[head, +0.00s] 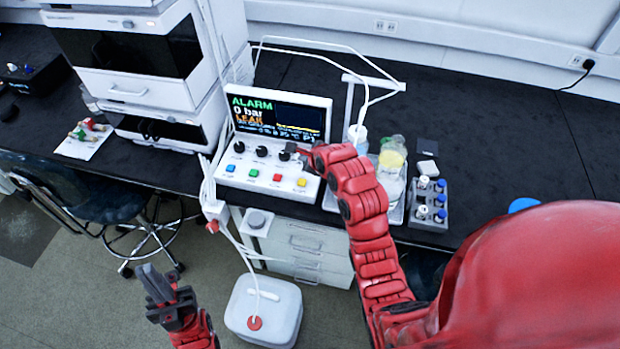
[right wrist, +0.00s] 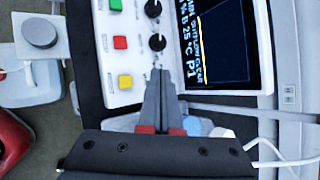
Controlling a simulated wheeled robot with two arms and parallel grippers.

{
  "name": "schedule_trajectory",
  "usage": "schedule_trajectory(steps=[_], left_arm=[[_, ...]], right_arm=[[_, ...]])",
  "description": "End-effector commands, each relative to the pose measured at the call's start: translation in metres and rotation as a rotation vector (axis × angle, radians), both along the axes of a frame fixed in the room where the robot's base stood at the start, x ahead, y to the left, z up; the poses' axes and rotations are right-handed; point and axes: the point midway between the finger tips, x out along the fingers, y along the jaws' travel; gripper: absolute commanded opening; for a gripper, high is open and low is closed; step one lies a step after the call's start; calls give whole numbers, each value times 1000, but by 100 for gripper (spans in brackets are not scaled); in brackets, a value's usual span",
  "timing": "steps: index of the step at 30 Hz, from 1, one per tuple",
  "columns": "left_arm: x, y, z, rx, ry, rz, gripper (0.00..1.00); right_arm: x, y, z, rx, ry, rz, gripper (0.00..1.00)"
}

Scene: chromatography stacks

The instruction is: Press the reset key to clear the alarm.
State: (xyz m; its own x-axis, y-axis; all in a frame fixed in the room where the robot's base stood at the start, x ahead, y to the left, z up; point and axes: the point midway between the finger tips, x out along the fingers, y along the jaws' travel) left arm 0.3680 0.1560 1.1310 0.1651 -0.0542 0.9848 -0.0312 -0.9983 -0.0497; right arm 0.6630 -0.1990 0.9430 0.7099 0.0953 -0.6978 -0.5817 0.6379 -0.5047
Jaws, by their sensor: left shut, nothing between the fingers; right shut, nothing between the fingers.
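The control unit (head: 270,140) stands on the black bench, its screen (head: 275,115) reading ALARM, 0 bar and LEAK. Its sloped white panel has a row of dark knobs and, below, a blue key (head: 230,168), green key (head: 253,173), red key (head: 277,178) and yellow key (head: 301,183). I cannot read the key labels. My right gripper (head: 297,151) is shut and empty over the panel's right end. In the right wrist view its fingertips (right wrist: 160,72) are beside the yellow key (right wrist: 125,81), on the screen side; contact is unclear. My left gripper (head: 152,276) is shut and empty, low over the floor.
Bottles in a tray (head: 392,165) stand right of the unit, with a vial rack (head: 430,205) beyond. White stacked modules (head: 140,75) stand to the left. A white container (head: 263,310) with tubing sits on the floor. A stool (head: 90,205) stands at left.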

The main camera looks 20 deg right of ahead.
Motion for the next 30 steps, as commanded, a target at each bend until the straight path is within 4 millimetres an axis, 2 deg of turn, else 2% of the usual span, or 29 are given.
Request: schedule_trajectory(steps=[9,14,20,27,30], left_arm=[[0,0,-1,0,0,0,0],[0,0,-6,0,0,0,0],[0,0,-20,0,0,0,0],[0,0,-44,0,0,0,0],[0,0,-45,0,0,0,0]], right_arm=[[0,0,-2,-1,-1,0,0],[0,0,-9,-2,-1,1,0],[-1,1,-31,-2,3,2,0],[-1,0,-67,-2,3,2,0],[-1,0,-77,2,4,1,0]])
